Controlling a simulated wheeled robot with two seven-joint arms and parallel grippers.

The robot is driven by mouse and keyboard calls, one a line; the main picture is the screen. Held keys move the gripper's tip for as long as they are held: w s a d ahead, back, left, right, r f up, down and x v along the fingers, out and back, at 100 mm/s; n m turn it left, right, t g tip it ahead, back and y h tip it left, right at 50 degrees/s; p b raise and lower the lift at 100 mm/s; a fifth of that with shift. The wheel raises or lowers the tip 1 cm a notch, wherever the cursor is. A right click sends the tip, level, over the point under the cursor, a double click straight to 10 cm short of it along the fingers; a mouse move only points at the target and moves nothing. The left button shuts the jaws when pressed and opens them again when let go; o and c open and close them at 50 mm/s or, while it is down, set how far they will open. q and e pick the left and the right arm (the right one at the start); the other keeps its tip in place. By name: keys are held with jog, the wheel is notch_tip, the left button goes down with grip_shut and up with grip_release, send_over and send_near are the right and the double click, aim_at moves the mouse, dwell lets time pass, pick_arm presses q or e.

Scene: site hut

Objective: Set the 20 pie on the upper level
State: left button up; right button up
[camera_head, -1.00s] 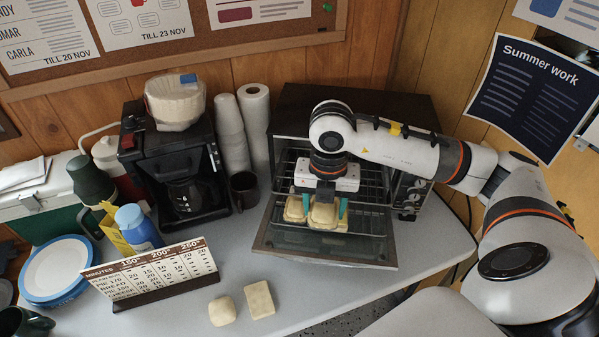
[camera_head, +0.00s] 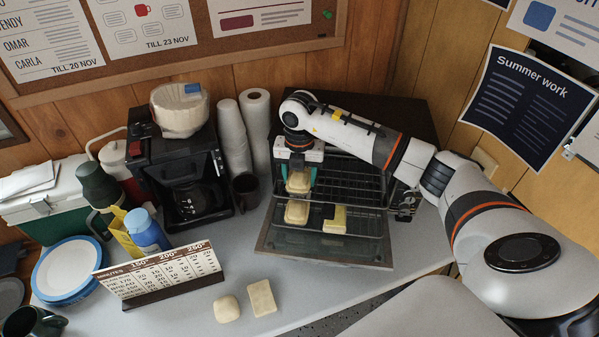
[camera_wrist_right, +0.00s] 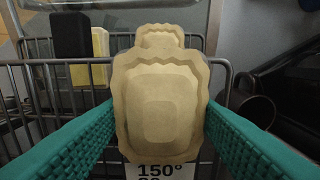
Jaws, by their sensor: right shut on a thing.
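My right gripper (camera_head: 299,178) is shut on a pale crimped pie (camera_head: 299,184), held at the left of the open toaster oven (camera_head: 376,255) front. In the right wrist view the pie (camera_wrist_right: 156,105) sits between the teal fingers, with wire rack behind. A second pie (camera_head: 297,212) lies lower, below the held one; in the wrist view a similar shape (camera_wrist_right: 160,37) shows behind. A yellow block with a black part (camera_head: 335,219) lies to its right. I cannot read which pie is the 20 one. My left gripper is not in view.
A time chart (camera_head: 160,276) stands on the grey table, with two pale pieces (camera_head: 227,309) (camera_head: 262,298) beside it. A coffee maker (camera_head: 180,170), cups (camera_head: 231,135) and a dark mug (camera_head: 245,189) stand left of the oven. A white tag (camera_wrist_right: 160,170) reads 150°.

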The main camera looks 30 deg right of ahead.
aim_at(299, 176)
jog(key=shift+f, duration=0.2)
jog(key=shift+f, duration=0.1)
jog(key=o, duration=1)
jog(key=shift+o, duration=0.2)
notch_tip(299, 176, up, 12)
jog(key=b, duration=0.2)
